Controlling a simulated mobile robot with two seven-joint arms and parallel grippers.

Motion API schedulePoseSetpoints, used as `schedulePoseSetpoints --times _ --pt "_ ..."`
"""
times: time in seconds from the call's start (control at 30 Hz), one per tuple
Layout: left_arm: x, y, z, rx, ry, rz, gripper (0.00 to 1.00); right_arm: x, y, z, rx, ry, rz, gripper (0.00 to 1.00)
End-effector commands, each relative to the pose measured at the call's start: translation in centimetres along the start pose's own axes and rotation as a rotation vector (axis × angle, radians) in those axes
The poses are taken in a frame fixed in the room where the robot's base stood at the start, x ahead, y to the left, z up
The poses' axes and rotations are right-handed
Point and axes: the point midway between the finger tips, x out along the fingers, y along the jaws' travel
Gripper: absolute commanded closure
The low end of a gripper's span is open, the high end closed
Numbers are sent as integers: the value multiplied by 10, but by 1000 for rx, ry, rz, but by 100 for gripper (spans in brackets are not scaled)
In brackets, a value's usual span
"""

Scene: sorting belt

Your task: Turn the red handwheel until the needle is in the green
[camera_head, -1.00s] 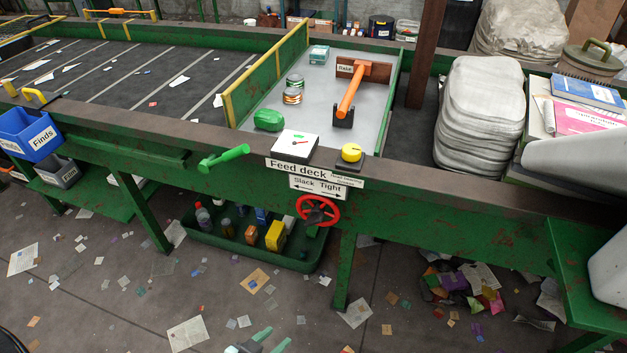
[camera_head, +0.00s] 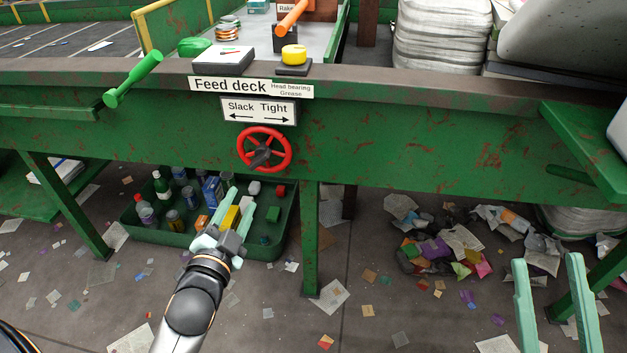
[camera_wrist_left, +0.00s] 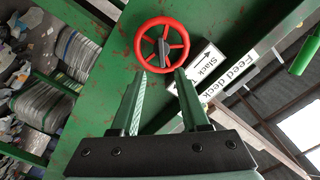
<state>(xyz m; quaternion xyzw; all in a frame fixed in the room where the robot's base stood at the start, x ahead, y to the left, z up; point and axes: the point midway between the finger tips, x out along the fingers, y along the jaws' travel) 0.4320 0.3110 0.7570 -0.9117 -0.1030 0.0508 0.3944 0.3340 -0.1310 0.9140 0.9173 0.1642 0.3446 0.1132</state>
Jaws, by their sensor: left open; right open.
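The red handwheel (camera_head: 264,149) is mounted on the green front beam, below a sign (camera_head: 259,110) reading "Slack Tight" with arrows to both sides. It also shows in the left wrist view (camera_wrist_left: 183,37), ahead of the fingertips. The gauge box (camera_head: 223,59) stands on the ledge above the signs; its dial is seen at a slant and I cannot read where the needle is. My left gripper (camera_head: 238,200) is open and empty, below and in front of the wheel, apart from it. My right gripper (camera_head: 548,262) is open and empty at the lower right, far from the wheel.
A green lever handle (camera_head: 133,79) juts out left of the signs. A yellow button (camera_head: 294,54) sits on the ledge. A green tray (camera_head: 178,239) of bottles and boxes lies under the beam. A green shelf (camera_head: 590,145) projects at right. The space before the wheel is clear.

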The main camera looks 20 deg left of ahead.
Motion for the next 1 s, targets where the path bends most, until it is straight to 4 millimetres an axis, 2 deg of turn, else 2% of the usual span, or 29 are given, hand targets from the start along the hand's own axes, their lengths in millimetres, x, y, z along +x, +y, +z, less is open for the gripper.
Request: schedulePoseSetpoints --times 0.23,0.47,0.8,1.0 --pt "14 -3 0 13 6 -17 55 0 0 -15 -17 65 -4 50" --pt "52 -4 0 13 8 -17 55 -2 -2 -38 -45 169 -14 50" --pt "106 -3 0 11 5 -13 55 -9 -6 -29 -26 166 -16 50" --pt "122 -3 0 11 4 -12 55 -10 -7 -26 -19 164 -16 50"
